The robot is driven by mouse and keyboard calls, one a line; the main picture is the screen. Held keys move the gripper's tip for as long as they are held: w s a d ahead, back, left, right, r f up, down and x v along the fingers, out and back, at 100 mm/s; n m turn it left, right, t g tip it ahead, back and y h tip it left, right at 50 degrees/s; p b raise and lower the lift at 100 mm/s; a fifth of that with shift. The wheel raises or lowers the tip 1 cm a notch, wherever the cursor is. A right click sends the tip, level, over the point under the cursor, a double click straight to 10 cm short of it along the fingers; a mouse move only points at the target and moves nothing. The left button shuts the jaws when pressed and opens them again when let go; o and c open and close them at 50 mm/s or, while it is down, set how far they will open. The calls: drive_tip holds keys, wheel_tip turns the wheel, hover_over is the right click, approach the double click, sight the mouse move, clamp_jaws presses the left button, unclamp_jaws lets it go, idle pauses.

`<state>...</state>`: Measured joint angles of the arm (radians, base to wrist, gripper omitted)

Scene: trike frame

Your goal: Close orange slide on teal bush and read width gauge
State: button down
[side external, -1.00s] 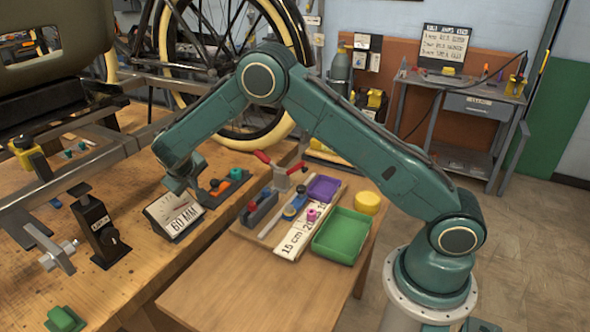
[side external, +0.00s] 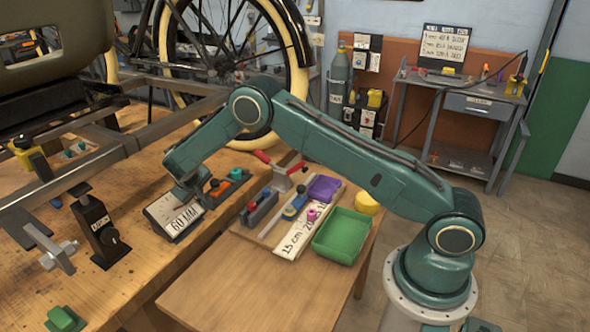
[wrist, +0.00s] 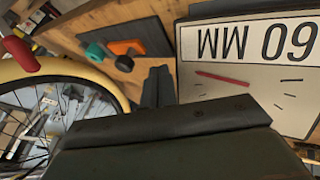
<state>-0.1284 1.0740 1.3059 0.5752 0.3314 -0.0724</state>
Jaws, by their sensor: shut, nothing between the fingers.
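The orange slide (side external: 236,174) sits on a dark fixture beyond the gauge; it also shows in the wrist view (wrist: 127,47). The teal bush (wrist: 95,52) is right beside the slide, and I cannot tell whether they touch. The width gauge (side external: 163,212) is a tilted panel marked "60 MM"; in the wrist view its pale face (wrist: 240,100) appears upside down with a red needle (wrist: 222,79). My gripper (side external: 197,203) is shut and empty, low over the gauge's right side. In the wrist view its fingers (wrist: 158,84) are together between gauge and fixture.
A black clamp post (side external: 97,228) stands left of the gauge. A side table holds a green tray (side external: 342,237), a purple tray (side external: 323,188), a ruler strip (side external: 292,240) and a yellow round piece (side external: 366,203). A bicycle wheel (side external: 301,98) stands behind.

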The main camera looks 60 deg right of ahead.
drive_tip(key=d, duration=0.1)
drive_tip(key=d+f, duration=0.1)
drive_tip(key=shift+w+d+f, duration=0.25)
drive_tip(key=shift+w+d, duration=0.1)
drive_tip(key=shift+d, duration=1.1)
